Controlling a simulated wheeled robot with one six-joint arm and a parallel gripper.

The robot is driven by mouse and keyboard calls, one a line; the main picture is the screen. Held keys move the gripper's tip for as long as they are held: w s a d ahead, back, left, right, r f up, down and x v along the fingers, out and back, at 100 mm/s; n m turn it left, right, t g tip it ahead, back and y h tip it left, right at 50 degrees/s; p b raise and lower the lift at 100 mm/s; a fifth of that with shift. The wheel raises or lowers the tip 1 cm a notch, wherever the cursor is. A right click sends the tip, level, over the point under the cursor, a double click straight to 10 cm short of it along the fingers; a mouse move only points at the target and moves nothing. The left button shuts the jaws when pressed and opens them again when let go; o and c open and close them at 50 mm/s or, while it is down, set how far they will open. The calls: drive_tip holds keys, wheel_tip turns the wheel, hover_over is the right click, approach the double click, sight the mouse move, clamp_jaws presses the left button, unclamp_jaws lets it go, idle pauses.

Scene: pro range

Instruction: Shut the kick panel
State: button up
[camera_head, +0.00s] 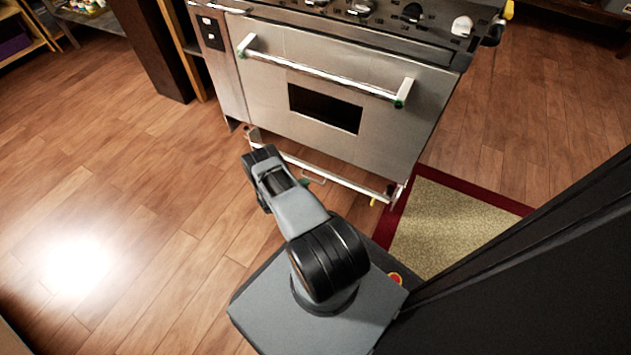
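The steel range (330,85) stands ahead of my base, with its oven door closed. The kick panel (350,184) runs along the bottom of the range, below the oven door. Its long pale edge stands out in front of the range's lower body, with a visible gap behind it, so it looks open. A small handle-like piece shows near its middle. My arm (300,212) reaches toward the panel's left part and covers some of it. My gripper is hidden by the arm's end link, so its opening and any contact with the panel cannot be seen.
Clear wooden floor (120,190) lies to the left. A beige mat with a red border (440,230) lies right of the panel. A dark post (155,50) and shelves stand at the upper left. The oven handle (320,72) juts out above the panel.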

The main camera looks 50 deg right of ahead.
sight(315, 180)
drive_tip(key=b+x, duration=0.2)
drive_tip(key=x, duration=0.4)
drive_tip(key=shift+d+f, duration=0.15)
drive_tip(key=shift+d, duration=0.2)
drive_tip(key=shift+c, duration=0.3)
drive_tip(key=c, duration=0.3)
clamp_jaws()
